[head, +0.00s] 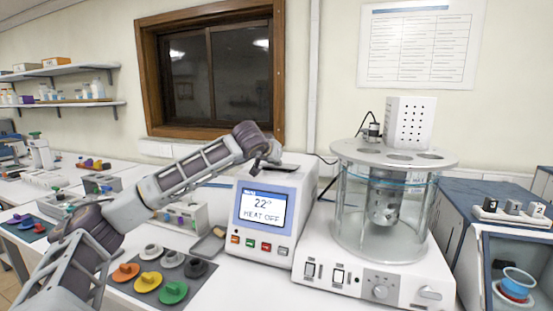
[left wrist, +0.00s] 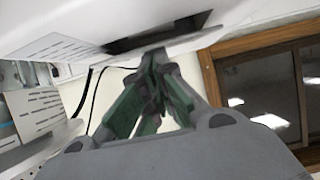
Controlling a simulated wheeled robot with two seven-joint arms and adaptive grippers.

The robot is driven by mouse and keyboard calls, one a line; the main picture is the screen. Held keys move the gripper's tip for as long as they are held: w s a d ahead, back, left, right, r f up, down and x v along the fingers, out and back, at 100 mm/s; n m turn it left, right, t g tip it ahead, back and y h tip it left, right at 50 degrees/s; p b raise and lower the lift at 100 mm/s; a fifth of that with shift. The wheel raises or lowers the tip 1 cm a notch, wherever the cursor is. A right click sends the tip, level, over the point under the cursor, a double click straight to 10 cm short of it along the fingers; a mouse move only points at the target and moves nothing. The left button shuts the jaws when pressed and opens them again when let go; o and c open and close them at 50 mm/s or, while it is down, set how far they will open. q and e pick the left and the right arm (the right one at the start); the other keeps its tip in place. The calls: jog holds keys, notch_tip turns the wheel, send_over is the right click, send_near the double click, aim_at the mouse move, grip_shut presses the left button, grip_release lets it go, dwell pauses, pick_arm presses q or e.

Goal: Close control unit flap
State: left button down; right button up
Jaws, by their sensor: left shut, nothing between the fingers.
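The control unit (head: 280,205) is a white box on the bench with a lit display reading "HEAT OFF" and several coloured buttons. On its top, by a dark patch, is the flap (head: 285,168). My left gripper (head: 268,160) is above the top of the unit, beside the flap. In the left wrist view the fingertips (left wrist: 155,57) are together and empty. They are at the edge of the pale flap (left wrist: 205,42); whether they touch it I cannot tell. A dark opening (left wrist: 160,33) shows between the flap and the unit body. My right gripper is not in view.
A white-based bath apparatus (head: 375,270) with a round glass vessel stands right of the unit. A grey mat (head: 148,292) with several coloured knobbed discs lies front left. A wood-framed window (head: 210,75) is behind. A cable runs behind the unit.

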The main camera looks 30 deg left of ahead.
pick_arm(q)
jog(key=shift+w+a+r+p, duration=0.15)
jog(key=shift+w+r+p, duration=0.35)
jog(key=shift+p, duration=0.25)
jog(key=shift+f, duration=0.2)
